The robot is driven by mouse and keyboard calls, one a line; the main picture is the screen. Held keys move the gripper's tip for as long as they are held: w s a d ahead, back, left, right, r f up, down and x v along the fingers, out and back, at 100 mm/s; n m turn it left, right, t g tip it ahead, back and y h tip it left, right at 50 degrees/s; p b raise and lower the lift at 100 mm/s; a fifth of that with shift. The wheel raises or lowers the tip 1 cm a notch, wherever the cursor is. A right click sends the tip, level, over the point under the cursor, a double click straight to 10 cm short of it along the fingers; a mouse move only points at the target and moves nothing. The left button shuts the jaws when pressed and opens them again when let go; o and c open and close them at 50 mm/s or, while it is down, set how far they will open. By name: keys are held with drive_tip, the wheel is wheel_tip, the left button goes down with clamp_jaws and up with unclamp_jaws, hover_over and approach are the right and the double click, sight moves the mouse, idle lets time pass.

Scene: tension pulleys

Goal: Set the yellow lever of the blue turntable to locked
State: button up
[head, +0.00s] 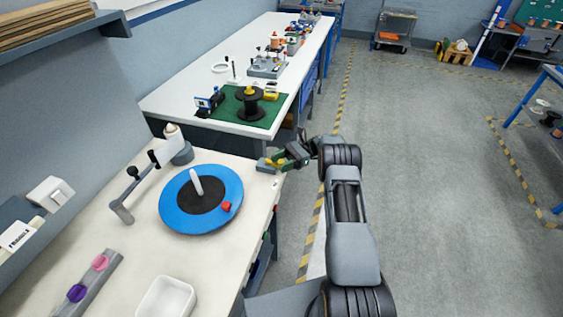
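The blue turntable (172,214) lies on the near white bench, with a black centre, an upright white peg and a red knob (226,207) near its right edge. A small grey block with a yellow part (266,162) sits at the bench's far right corner; the yellow part looks like the lever, but its setting is too small to read. My gripper (278,162) is at this block, beside or touching its yellow part. The fingers are small and partly merge with the block, so their opening and any hold on the lever are unclear.
A grey arm (143,182) with black knobs and a white-topped cone (177,145) stand left of and behind the turntable. A white tray (167,298) and a rail with pink and purple knobs (89,278) are nearer. A farther bench (180,93) holds a green mat. Open floor lies right.

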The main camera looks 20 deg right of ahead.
drive_tip(key=shift+r, duration=0.1)
wheel_tip(320, 180, up, 3)
drive_tip(key=p, duration=0.3)
drive_tip(key=shift+r, duration=0.1)
drive_tip(key=s+r+b, duration=0.3)
drive_tip(key=s+r, duration=0.6)
drive_tip(key=s, duration=0.5)
drive_tip(key=shift+r, duration=0.3)
drive_tip(key=shift+a, duration=0.1)
drive_tip(key=shift+c, duration=0.2)
